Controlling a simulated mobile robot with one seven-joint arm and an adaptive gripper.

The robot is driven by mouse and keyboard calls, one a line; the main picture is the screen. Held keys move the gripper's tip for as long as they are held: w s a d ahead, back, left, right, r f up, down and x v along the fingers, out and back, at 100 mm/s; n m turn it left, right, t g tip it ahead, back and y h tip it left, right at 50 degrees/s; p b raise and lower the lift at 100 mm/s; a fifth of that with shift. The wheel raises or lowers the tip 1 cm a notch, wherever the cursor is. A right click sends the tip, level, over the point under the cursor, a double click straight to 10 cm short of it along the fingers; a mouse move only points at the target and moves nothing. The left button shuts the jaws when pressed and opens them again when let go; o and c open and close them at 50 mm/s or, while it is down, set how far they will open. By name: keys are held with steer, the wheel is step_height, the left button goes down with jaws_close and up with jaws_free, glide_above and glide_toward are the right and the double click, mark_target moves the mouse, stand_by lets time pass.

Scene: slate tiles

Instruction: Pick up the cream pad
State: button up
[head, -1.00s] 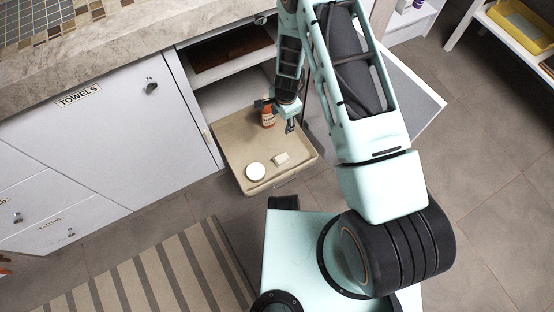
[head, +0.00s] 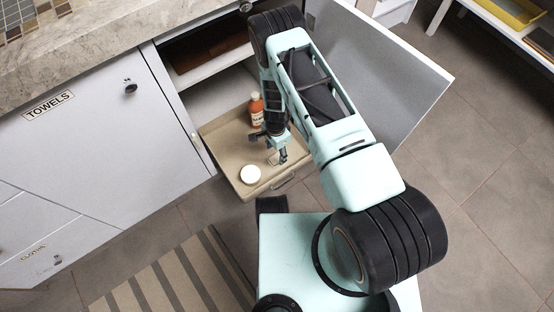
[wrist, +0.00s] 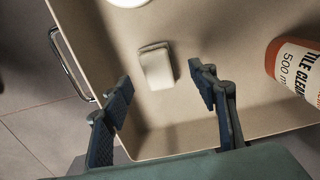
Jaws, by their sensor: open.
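The cream pad (wrist: 156,66) is a small pale block with rounded edges, lying flat in the beige pull-out tray (wrist: 215,25). In the wrist view it lies just beyond the gap between the fingertips of my gripper (wrist: 163,76), not between the pads. My gripper is open and empty. In the head view my gripper (head: 282,156) hangs over the tray (head: 226,148) and covers much of the pad. How high the fingertips are above the pad is hard to tell.
An orange and white bottle (head: 256,112), marked tile cleaner in the wrist view (wrist: 297,68), stands in the tray. A white round thing (head: 250,174) lies near the tray's front. The open cabinet door (head: 392,70) stands to the right of my arm. Tray walls surround the pad.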

mark_target(277, 157)
steer(key=f+b, duration=0.1)
steer(key=f, duration=0.1)
steer(key=f+b, duration=0.1)
steer(key=f, duration=0.1)
steer(key=shift+s+d+f, duration=0.1)
steer(key=shift+d+f, duration=0.1)
steer(key=shift+f, duration=0.15)
steer(key=shift+r, duration=0.1)
steer(key=c, duration=1.1)
steer(key=shift+c, duration=0.2)
steer(key=shift+r, duration=0.1)
